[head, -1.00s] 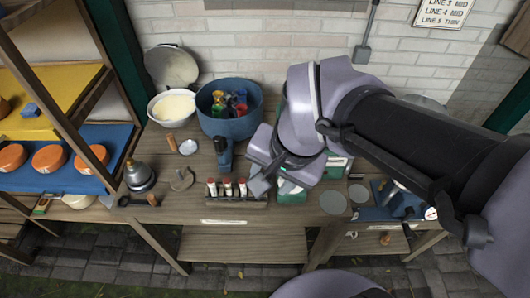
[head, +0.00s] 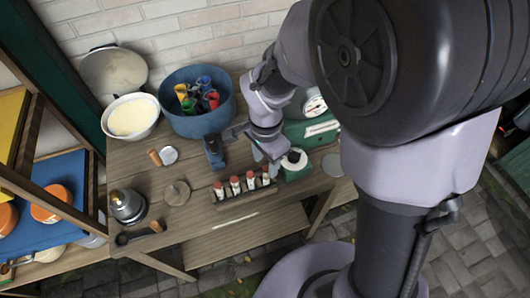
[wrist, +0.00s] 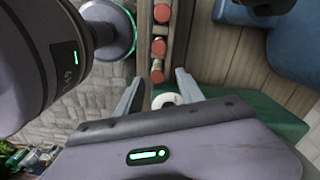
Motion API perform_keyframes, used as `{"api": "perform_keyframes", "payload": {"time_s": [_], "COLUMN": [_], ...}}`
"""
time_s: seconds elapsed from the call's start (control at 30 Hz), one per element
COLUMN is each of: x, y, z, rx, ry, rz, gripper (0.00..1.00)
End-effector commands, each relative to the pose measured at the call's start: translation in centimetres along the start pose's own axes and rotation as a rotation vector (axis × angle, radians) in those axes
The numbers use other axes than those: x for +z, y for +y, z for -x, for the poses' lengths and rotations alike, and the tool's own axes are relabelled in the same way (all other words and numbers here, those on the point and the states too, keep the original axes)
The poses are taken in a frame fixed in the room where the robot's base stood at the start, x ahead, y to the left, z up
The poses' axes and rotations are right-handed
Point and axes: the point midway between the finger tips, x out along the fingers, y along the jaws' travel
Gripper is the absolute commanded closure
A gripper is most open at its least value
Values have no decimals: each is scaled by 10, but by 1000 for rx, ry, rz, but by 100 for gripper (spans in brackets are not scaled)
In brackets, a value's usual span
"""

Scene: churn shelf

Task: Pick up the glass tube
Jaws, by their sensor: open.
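Several glass tubes with red caps and pale bodies stand upright in a dark wooden rack (head: 247,199) near the table's front. The tube at the rack's right end (head: 265,174) is closest to my gripper (head: 266,160). In the wrist view, my gripper (wrist: 158,80) is open and empty. The nearest red-capped tube (wrist: 157,75) shows between its fingertips, seemingly apart from them. Other red caps (wrist: 159,47) line up beyond it. The lower parts of the tubes are hidden by the rack in the wrist view.
A green scale (head: 311,132) and a white round item with a dark centre (head: 294,160) stand close right of the rack. The table's front edge is close.

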Motion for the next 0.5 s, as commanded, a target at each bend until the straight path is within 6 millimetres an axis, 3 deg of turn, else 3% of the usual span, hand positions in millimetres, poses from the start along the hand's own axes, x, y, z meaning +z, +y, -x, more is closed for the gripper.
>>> {"api": "perform_keyframes", "payload": {"time_s": [0.23, 0.5], "x": [1, 1], "y": [5, 5], "z": [-48, -53], "rx": [2, -1], "ry": [-1, 0], "rz": [-1, 0], "gripper": [55, 55]}}
